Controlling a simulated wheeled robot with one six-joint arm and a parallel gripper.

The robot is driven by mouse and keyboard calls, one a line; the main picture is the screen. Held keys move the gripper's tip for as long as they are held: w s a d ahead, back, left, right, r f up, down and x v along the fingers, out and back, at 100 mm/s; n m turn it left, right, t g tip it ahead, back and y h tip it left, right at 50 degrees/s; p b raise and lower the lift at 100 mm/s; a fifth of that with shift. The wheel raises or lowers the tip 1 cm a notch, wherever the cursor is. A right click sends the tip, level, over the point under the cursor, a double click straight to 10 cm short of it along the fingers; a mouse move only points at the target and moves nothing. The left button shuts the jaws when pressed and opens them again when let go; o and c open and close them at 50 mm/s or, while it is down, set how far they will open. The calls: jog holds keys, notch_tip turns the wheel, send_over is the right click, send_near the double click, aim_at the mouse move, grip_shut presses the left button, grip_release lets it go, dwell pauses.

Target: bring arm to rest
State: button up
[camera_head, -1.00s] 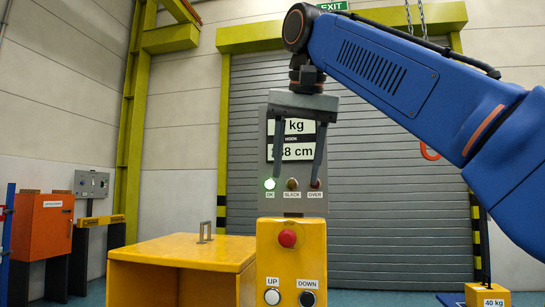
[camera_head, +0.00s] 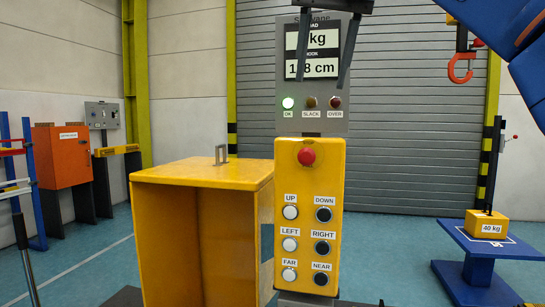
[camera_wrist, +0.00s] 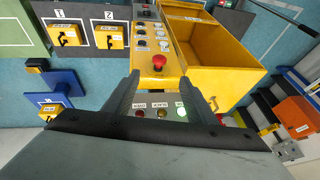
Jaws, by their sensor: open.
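My gripper (camera_head: 324,75) is at the top of the head view, its two fingers hanging apart in front of the grey display panel (camera_head: 341,118). The fingers are open with nothing between them, and the palm is cut off by the top edge. My blue arm shows only at the top right. In the wrist view my gripper (camera_wrist: 172,92) also shows open and empty, its fingers pointing towards the yellow control pendant (camera_wrist: 153,57) with a red button (camera_wrist: 158,63). Whether the fingers touch the panel cannot be told.
The yellow pendant (camera_head: 308,245) carries several labelled buttons. An open yellow box (camera_head: 200,172) stands left of it. A 40 kg weight (camera_head: 486,223) sits on a blue stand (camera_head: 475,254) at right. A red hook (camera_head: 461,68) hangs at upper right. Floor shows between pendant and stand.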

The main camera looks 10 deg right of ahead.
jog(key=s+d+f+n, duration=0.1)
jog(key=d+f, duration=0.2)
jog(key=f, duration=0.6)
jog(key=s+d+f+n, duration=0.1)
jog(key=d+f, duration=0.2)
jog(key=f, duration=0.6)
jog(key=d+f+n, duration=0.1)
jog(key=d+f, duration=0.2)
jog(key=f, duration=0.6)
jog(key=s+d+f, duration=0.1)
jog(key=s+f, duration=0.2)
jog(key=f, duration=0.7)
jog(key=s+d+f+n, duration=0.1)
jog(key=s+f, duration=0.3)
jog(key=f, duration=0.6)
jog(key=s+d+f, duration=0.2)
jog(key=s+f, duration=0.2)
jog(key=f, duration=0.6)
jog(key=shift+s+d+f+n, duration=0.2)
jog(key=shift+s+f+n, duration=0.1)
jog(key=shift+f, duration=0.1)
